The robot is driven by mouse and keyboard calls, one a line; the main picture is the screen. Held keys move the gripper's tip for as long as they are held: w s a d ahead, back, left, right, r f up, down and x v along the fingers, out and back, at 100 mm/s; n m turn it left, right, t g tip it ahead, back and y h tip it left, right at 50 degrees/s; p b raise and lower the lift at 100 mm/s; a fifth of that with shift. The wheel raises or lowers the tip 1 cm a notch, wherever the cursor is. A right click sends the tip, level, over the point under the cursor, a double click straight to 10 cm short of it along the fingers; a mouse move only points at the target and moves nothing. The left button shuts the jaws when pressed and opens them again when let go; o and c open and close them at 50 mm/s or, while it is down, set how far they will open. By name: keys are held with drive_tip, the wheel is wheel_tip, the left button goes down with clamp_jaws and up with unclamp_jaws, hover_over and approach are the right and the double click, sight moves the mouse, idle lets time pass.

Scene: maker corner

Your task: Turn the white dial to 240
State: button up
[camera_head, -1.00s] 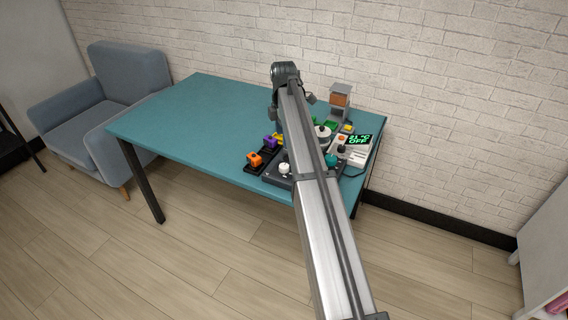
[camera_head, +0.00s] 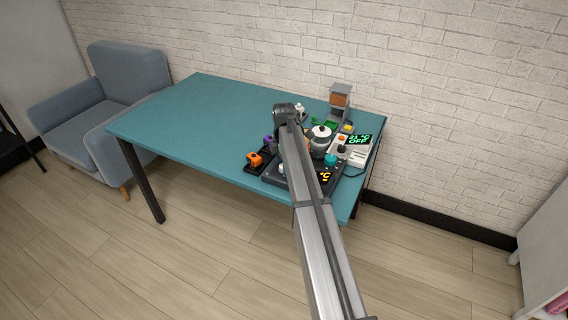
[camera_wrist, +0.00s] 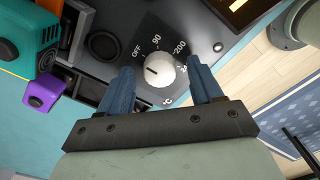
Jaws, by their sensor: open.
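The white dial (camera_wrist: 160,70) sits on a dark panel in the wrist view, with OFF, 90 and 200 printed around it. Its dark pointer line is on the left side of its face, roughly toward OFF. The lower dial markings are partly hidden.
The left of the teal table (camera_head: 180,120) is clear.

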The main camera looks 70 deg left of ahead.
drive_tip(key=shift+f, duration=0.1)
drive_tip(key=shift+c, duration=0.5)
drive_tip(key=c, duration=1)
drive_tip(key=shift+o, duration=0.2)
